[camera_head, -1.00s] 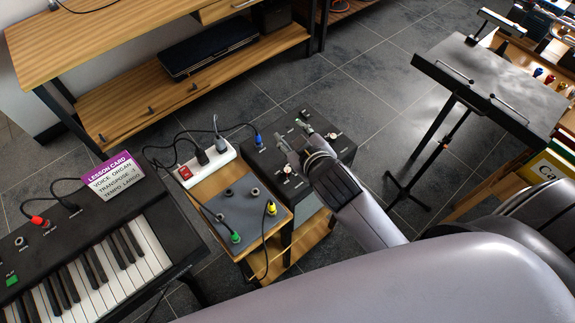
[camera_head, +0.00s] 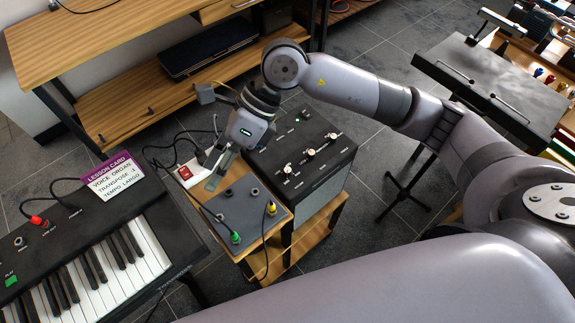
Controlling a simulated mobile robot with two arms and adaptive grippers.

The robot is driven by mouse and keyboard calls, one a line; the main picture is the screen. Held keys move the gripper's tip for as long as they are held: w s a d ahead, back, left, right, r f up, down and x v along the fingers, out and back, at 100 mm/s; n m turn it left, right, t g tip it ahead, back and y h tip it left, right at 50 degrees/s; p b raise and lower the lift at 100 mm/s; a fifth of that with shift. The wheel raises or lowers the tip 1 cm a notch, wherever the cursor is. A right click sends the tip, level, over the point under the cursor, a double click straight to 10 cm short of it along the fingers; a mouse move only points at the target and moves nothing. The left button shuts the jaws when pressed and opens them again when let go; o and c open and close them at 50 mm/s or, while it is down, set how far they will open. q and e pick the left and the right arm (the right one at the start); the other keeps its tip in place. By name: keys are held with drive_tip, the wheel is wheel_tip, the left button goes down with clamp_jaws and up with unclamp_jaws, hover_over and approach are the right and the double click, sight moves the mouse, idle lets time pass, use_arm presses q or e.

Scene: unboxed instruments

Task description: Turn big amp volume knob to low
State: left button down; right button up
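The big amp (camera_head: 327,180) is a black box with a grey front, standing on a wooden stand at the middle. Its top panel holds three silver-and-black knobs in a slanted row: a near-left knob (camera_head: 287,169), a middle knob (camera_head: 310,152) and a far-right knob (camera_head: 332,136). Their labels are too small to read. My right gripper (camera_head: 216,172) points down left of the amp, over the power strip's near end and the grey pedal's far edge. It is apart from all the knobs. Its finger gap is unclear. My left gripper is not in view.
The white power strip (camera_head: 187,183) with a red switch and the grey pedal board (camera_head: 246,222) with plugged cables stand left of the amp. A keyboard (camera_head: 112,262) is at lower left. A wooden shelf (camera_head: 130,110) is behind. A black stand (camera_head: 490,85) is at right.

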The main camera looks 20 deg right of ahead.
drive_tip(key=w+d+f+t+h, duration=0.2)
drive_tip(key=w+d+h, duration=0.25)
drive_tip(key=d, duration=0.55)
drive_tip(key=h, duration=0.4)
approach(288, 170)
wheel_tip(288, 170, down, 9)
drive_tip(key=p, duration=0.3)
drive_tip(key=shift+r, duration=0.15)
drive_tip(key=shift+c, duration=0.6)
clamp_jaws()
